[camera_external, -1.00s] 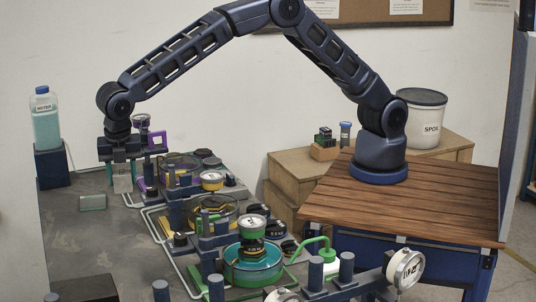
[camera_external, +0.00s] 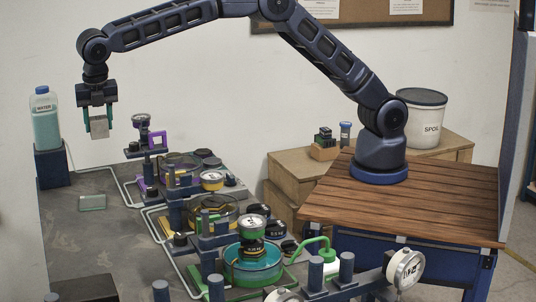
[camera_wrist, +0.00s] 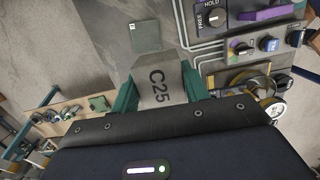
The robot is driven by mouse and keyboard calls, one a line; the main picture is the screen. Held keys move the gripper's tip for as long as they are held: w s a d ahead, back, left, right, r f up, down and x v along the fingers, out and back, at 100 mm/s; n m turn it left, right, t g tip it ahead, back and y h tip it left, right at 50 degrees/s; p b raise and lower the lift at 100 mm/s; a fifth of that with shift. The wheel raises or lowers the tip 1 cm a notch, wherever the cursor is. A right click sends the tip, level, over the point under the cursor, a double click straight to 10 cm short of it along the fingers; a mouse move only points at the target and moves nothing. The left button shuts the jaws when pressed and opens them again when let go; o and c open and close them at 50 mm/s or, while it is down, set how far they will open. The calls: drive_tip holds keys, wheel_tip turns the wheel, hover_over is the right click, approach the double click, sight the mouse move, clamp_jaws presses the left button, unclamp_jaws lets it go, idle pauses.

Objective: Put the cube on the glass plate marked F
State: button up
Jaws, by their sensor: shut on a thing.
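My gripper (camera_external: 97,120) is shut on a pale grey cube (camera_external: 100,125) and holds it well above the grey bench top. In the wrist view the cube (camera_wrist: 159,84), marked C25, sits between the green fingers. A glass plate (camera_external: 92,202) lies flat on the bench, below the held cube in the external picture. In the wrist view a glass plate (camera_wrist: 146,37) lies beyond the cube, with a small label at its corner that I cannot read. I cannot tell which plate is marked F.
A water bottle (camera_external: 45,120) stands on a dark block at the left. Instruments, including a purple-framed gauge (camera_external: 142,135), a yellow-ringed vessel (camera_external: 212,215) and a green vessel (camera_external: 252,265), crowd the right of the bench. The bench left of them is mostly clear.

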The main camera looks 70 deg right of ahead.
drive_tip(key=w+d, duration=0.1)
drive_tip(key=w, duration=0.2)
approach(102, 198)
drive_tip(key=shift+n, duration=0.3)
drive_tip(key=f, duration=0.5)
drive_tip(key=shift+w+d+f, duration=0.15)
drive_tip(key=shift+w+d, duration=0.1)
drive_tip(key=shift+d, duration=0.05)
drive_tip(key=shift+f, duration=0.1)
drive_tip(key=o, duration=1.2)
drive_tip(key=shift+c, duration=0.2)
wheel_tip(102, 198, up, 12)
drive_tip(key=s+a, duration=0.1)
drive_tip(key=shift+s+a, duration=0.1)
